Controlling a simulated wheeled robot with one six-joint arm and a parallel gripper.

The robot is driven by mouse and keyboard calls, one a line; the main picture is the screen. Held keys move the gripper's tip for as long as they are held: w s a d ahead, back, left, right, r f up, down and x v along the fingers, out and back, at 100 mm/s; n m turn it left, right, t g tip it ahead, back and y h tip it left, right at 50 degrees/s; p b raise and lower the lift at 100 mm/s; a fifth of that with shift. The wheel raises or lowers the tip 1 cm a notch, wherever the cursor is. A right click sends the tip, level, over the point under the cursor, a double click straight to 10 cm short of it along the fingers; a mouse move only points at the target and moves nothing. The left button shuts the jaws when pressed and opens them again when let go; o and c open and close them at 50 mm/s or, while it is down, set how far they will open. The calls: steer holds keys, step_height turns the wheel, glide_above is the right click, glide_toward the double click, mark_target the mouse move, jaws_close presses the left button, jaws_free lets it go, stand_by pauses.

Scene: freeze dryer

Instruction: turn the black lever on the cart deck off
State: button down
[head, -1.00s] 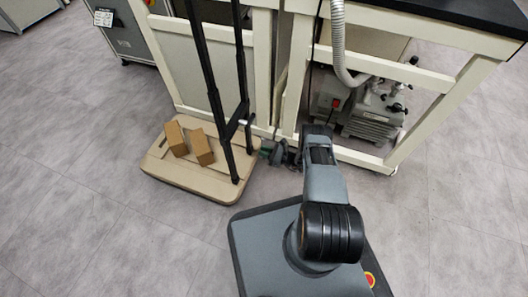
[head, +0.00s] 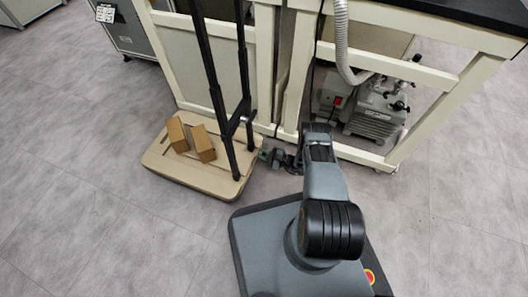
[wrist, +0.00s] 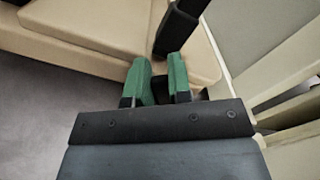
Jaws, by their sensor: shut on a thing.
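The cart deck (head: 205,178) is a beige slab low on the floor, left of my arm, with a tall black handle frame (head: 217,85) rising from it. My gripper (head: 266,154) is low at the deck's right edge, beside the foot of the handle frame. In the wrist view, its two green fingers (wrist: 159,78) stand a small gap apart at the deck's edge (wrist: 105,62). A dark piece, which I take to be the black lever (wrist: 160,89), shows in the gap. The fingers hide most of it, so its angle cannot be told.
Two brown boxes (head: 178,135) stand on the deck. A cream bench frame (head: 285,75) is close behind the cart and my gripper. A grey pump (head: 375,112) with a hose sits under the bench. The floor left of the cart is clear.

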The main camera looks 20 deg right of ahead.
mark_target(256, 159)
steer(key=n, duration=0.2)
steer(key=s+f+n, duration=0.1)
steer(key=n, duration=0.2)
steer(key=shift+s+a+f+n, duration=0.15)
steer(key=shift+a+f+n, duration=0.15)
steer(key=shift+a+f, duration=0.1)
steer(key=shift+s+a+f+n, duration=0.1)
steer(key=shift+f+n, duration=0.2)
steer(key=shift+n, duration=0.55)
steer(key=shift+s+f+n, duration=0.1)
steer(key=shift+f+n, duration=0.25)
steer(key=shift+n, duration=0.45)
steer(key=shift+a+f+n, duration=0.1)
steer(key=shift+f+n, duration=0.2)
steer(key=shift+n, duration=0.55)
steer(key=c, duration=1)
jaws_free()
steer(key=shift+c, duration=0.2)
steer(key=p+v, duration=0.2)
steer(key=v, duration=1)
steer(key=shift+s+d, duration=0.1)
steer(key=shift+d, duration=0.25)
steer(key=shift+s+d, duration=0.4)
steer(key=shift+d, duration=0.05)
